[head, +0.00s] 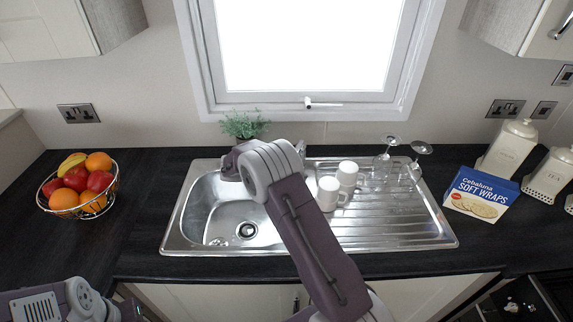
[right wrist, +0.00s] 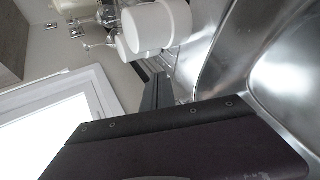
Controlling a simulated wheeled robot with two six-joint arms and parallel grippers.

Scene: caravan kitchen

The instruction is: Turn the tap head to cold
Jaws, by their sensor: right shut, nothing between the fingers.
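The tap is mostly hidden behind my right arm in the head view. Only a small bright metal piece, seemingly part of the tap (head: 301,148), shows just right of my wrist joint. Its head and its turned position cannot be made out. My right gripper (head: 231,164) is at the back of the sink bowl, pointing left, shut and empty. My left gripper is out of view; only part of my left arm shows at the lower left.
The steel sink (head: 185,232) has a drainer on the right with white mugs (head: 328,194) and upturned glasses (head: 385,160). A plant (head: 243,124) stands behind the bowl. A fruit basket (head: 77,190) is left; a wraps box (head: 482,194) and canisters (head: 508,150) are right.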

